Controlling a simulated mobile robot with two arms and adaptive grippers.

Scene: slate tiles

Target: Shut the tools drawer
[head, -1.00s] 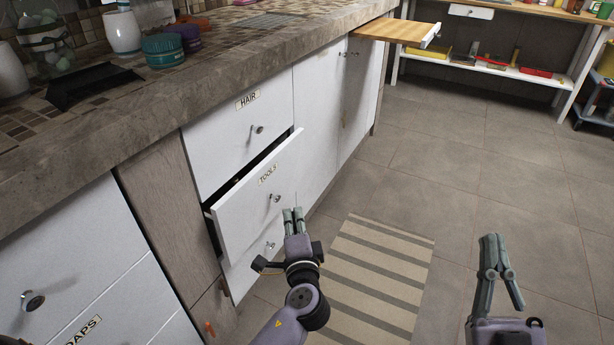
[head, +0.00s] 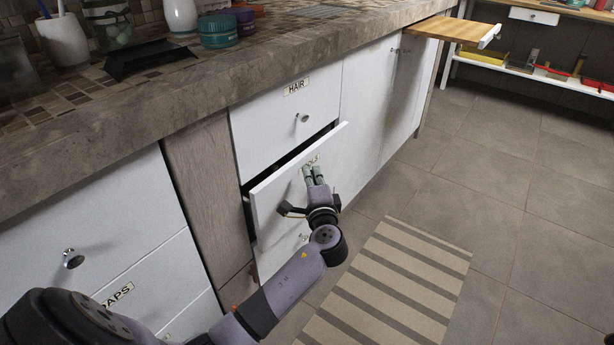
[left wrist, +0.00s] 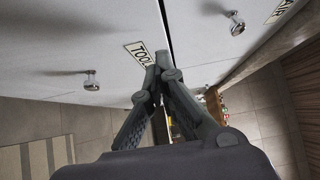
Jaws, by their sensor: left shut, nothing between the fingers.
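The tools drawer (head: 274,207) is a white drawer under the HAIR drawer, standing partly open with a dark gap along its top. My left gripper (head: 314,176) is shut and empty, its fingertips at the drawer front over part of the label. In the left wrist view the fingertips (left wrist: 160,64) lie beside the TOOLS label (left wrist: 136,52), near the front's top edge. I cannot tell whether they touch it. The tools drawer's knob shows in the left wrist view (left wrist: 90,80); in the head view my gripper hides it. My right gripper is out of view.
The HAIR drawer (head: 285,120) above is shut. A stone countertop (head: 130,115) overhangs the drawers. A wooden board (head: 455,30) juts out from the counter at the far end. A striped mat (head: 390,285) lies on the open tiled floor.

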